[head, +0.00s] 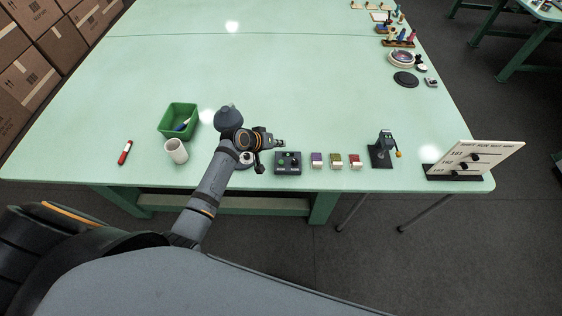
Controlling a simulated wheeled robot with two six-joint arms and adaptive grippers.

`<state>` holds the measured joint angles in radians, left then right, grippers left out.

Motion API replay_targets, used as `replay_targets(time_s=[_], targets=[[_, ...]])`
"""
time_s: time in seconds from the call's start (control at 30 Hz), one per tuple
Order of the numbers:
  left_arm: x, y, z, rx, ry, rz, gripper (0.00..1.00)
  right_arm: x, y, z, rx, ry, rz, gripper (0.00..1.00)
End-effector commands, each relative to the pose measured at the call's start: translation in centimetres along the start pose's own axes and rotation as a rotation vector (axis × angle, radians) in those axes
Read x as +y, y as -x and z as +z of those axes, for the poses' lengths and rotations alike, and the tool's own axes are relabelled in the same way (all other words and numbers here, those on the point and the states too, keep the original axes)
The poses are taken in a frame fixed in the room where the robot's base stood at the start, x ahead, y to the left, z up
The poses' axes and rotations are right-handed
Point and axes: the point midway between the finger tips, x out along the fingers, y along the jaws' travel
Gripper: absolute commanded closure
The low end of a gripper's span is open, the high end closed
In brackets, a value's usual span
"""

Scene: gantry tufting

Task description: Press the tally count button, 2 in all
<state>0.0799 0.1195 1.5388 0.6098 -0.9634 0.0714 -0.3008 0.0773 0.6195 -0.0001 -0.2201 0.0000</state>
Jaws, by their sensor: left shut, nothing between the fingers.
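A small dark control box (288,163) with a green button and other small controls stands near the front edge of the green table. I cannot tell from its markings whether it bears the tally count button. My left gripper (281,143) is shut and empty, at the back edge of the box in the picture, pointing right; whether it touches anything is unclear. A round white and dark thing (246,159) sits partly hidden under my left wrist, left of the box. My right gripper is not in view.
Right of the box stand purple (317,160), olive (336,160) and red (355,161) blocks, a dark stand device (382,150) and a white board (475,160). Left are a green bin (178,107), white cup (176,151) and red marker (125,152). The table middle is clear.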

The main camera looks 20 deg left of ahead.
Motion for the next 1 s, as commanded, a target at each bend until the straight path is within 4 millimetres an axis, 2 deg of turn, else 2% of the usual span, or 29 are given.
replay_targets(time_s=[0.27,0.57,0.8,1.0], targets=[[-1.3,-1.7,1.3,-0.001,0.0,-0.001,1.0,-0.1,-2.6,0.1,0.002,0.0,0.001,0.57],[-3.5,-4.7,3.5,-0.001,-0.001,-0.002,1.0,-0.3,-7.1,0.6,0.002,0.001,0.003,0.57],[-4.4,-6.1,4.5,0.0,-0.001,0.0,1.0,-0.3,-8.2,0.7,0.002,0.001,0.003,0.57],[-4.4,-6.1,4.5,-0.001,-0.001,0.0,1.0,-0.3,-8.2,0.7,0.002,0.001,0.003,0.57]])
